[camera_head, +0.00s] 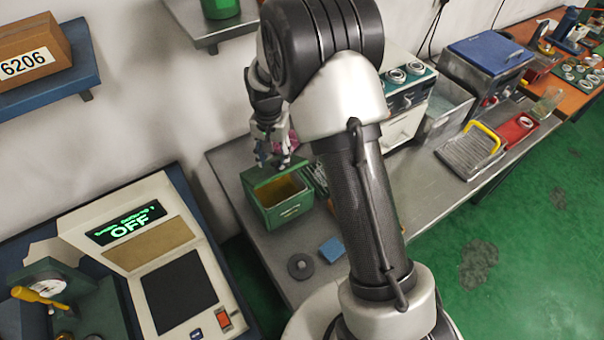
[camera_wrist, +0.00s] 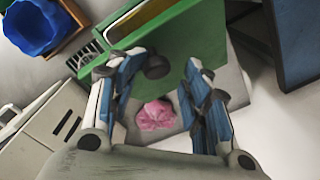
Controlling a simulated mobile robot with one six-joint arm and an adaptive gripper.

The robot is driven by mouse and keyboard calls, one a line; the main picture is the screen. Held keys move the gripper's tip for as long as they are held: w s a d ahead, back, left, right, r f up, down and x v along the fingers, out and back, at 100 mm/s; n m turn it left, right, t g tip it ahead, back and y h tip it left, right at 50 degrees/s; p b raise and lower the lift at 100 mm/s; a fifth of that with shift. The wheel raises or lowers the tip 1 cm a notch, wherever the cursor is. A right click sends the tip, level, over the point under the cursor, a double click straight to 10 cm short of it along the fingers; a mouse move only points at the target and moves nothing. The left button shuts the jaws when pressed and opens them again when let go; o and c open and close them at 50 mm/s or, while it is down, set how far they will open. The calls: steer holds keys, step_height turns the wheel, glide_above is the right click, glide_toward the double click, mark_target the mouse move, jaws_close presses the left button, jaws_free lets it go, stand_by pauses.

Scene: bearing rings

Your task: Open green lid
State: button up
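The green box (camera_head: 287,210) stands on the metal bench in the head view. Its yellowish inside shows, so the green lid (camera_head: 272,176) is not closed over it. In the wrist view the lid (camera_wrist: 190,45) is a green panel, tilted up, with a dark round knob (camera_wrist: 157,66) on its face. My gripper (camera_head: 273,158) is just above and behind the lid. In the wrist view its blue-padded fingers (camera_wrist: 158,85) are spread apart, with the knob between them in the picture. Neither finger visibly grips it. Contact with the lid is hard to tell.
A pink crumpled cloth (camera_wrist: 155,115) lies behind the box. A blue block (camera_head: 333,249) and a dark disc (camera_head: 301,266) lie in front on the bench. A blue bin (camera_wrist: 40,25) shows at the wrist view's corner. A control console (camera_head: 160,270) stands left.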

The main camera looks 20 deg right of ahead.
steer(key=s+f+b, duration=0.6)
steer(key=f, duration=0.1)
step_height(320, 180, up, 19)
steer(key=p, duration=0.5)
steer(key=s+r+n+t+b, duration=0.1)
steer(key=s+r+n, duration=0.2)
steer(key=s+n, duration=0.2)
steer(key=s+r+n+t+b, duration=0.1)
steer(key=s+r+n, duration=0.3)
steer(key=s, duration=0.6)
steer(key=shift+s+d+n+t, duration=0.4)
steer(key=shift+n+t, duration=0.2)
steer(key=shift+n, duration=0.1)
steer(key=s+m+t, duration=0.1)
steer(key=s+m, duration=0.2)
steer(key=s, duration=0.5)
steer(key=shift+s+r+m, duration=0.2)
steer(key=shift+r+m, duration=0.05)
steer(key=shift+m, duration=0.05)
